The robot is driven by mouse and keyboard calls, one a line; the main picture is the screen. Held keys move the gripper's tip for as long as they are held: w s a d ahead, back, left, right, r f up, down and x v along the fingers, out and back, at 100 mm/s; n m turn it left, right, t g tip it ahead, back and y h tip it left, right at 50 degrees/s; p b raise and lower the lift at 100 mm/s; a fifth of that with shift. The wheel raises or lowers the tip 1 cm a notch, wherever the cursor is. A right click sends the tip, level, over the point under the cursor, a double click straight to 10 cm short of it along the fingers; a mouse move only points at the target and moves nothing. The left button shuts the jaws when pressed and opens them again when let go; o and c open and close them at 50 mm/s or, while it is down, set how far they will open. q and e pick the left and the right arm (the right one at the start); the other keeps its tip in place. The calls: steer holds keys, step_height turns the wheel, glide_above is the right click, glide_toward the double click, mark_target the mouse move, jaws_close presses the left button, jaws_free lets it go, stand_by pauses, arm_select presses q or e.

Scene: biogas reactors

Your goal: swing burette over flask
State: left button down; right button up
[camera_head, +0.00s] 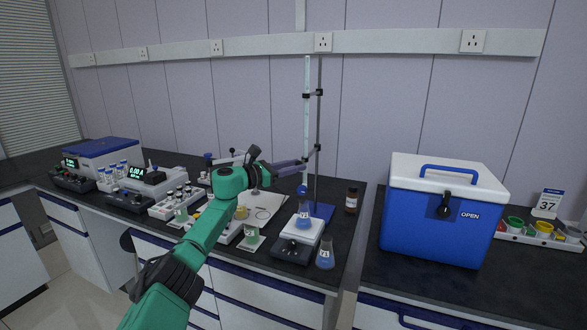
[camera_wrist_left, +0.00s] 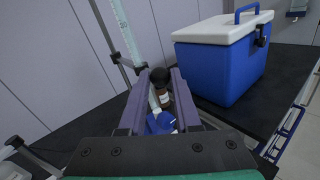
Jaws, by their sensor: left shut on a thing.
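The burette (camera_head: 306,112) is a tall, pale, upright tube beside a thin dark stand rod (camera_head: 319,120), with clamps joining them. My left gripper (camera_head: 303,163) reaches in from the left and is shut on the lower burette; its purple fingers (camera_wrist_left: 160,78) flank the tube (camera_wrist_left: 124,30) in the left wrist view. The burette's blue lower end (camera_head: 303,190) appears directly above a flask of blue liquid (camera_head: 304,214), which stands on a white-topped stirrer (camera_head: 300,232). The exact gap and depth alignment are hard to tell. My right gripper is not in view.
Another blue flask (camera_head: 325,254) is near the bench's front edge. Vial racks and instruments crowd the left.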

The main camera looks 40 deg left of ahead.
arm_select(q)
steer(key=shift+a+r, duration=0.1)
steer(key=shift+r, duration=0.15)
steer(key=c, duration=0.8)
jaws_free()
steer(key=shift+c, duration=0.2)
steer(key=shift+o, duration=1.2)
steer(key=shift+w+f, duration=0.1)
steer(key=shift+f, duration=0.05)
steer(key=b+v, duration=1)
steer(key=v, duration=0.4)
steer(key=shift+s+b, duration=0.3)
steer(key=shift+b, duration=0.05)
